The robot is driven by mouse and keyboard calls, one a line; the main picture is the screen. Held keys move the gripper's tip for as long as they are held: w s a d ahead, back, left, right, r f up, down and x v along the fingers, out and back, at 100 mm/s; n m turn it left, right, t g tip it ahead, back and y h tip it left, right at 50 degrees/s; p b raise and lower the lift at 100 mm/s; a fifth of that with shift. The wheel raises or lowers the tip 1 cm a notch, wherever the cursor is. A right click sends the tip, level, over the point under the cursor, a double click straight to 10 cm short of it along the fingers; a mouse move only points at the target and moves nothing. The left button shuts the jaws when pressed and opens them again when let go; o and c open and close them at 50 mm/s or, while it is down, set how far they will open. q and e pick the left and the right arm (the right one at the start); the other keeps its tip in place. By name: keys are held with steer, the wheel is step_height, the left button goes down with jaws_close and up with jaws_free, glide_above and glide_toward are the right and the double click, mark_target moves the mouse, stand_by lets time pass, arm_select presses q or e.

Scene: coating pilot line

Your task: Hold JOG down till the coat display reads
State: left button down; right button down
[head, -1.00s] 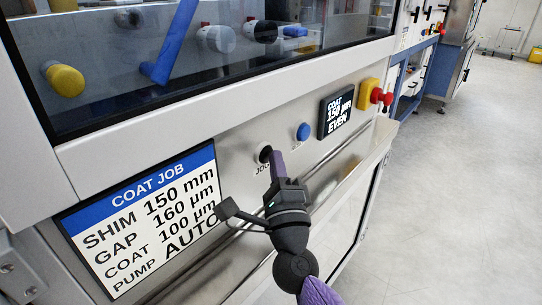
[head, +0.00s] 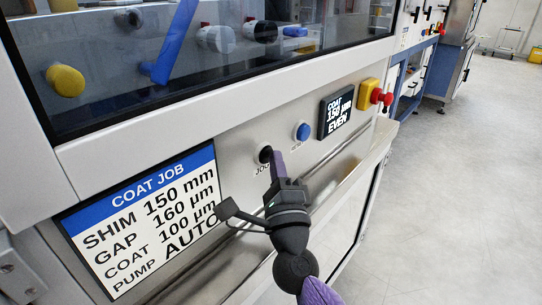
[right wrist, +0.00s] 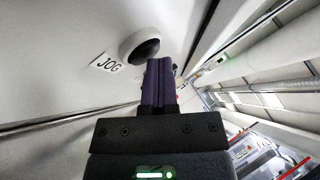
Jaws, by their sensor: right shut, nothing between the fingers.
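The JOG button (head: 265,153) is a dark round button in a pale collar on the machine's front panel. It also shows in the right wrist view (right wrist: 139,46), beside its JOG label (right wrist: 106,64). My right gripper (head: 274,152) is shut and empty. Its purple fingertips (right wrist: 159,62) are right at the button's edge and partly cover it in the head view; I cannot tell whether they touch or press it. My left gripper is not in view.
A blue button (head: 302,131) and a red emergency stop (head: 378,96) on a yellow base sit to the right along the panel. A COAT JOB sign (head: 140,215) reads shim 150 mm, gap 160 µm, coat 100 µm, pump auto. A ledge (head: 345,165) runs below the buttons.

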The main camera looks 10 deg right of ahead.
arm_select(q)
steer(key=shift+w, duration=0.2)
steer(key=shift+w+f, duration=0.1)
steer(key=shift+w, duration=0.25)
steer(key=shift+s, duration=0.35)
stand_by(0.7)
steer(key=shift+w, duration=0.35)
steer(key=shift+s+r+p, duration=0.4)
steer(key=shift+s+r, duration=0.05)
arm_select(e)
steer(key=shift+s+d, duration=0.5)
steer(key=shift+s, duration=0.2)
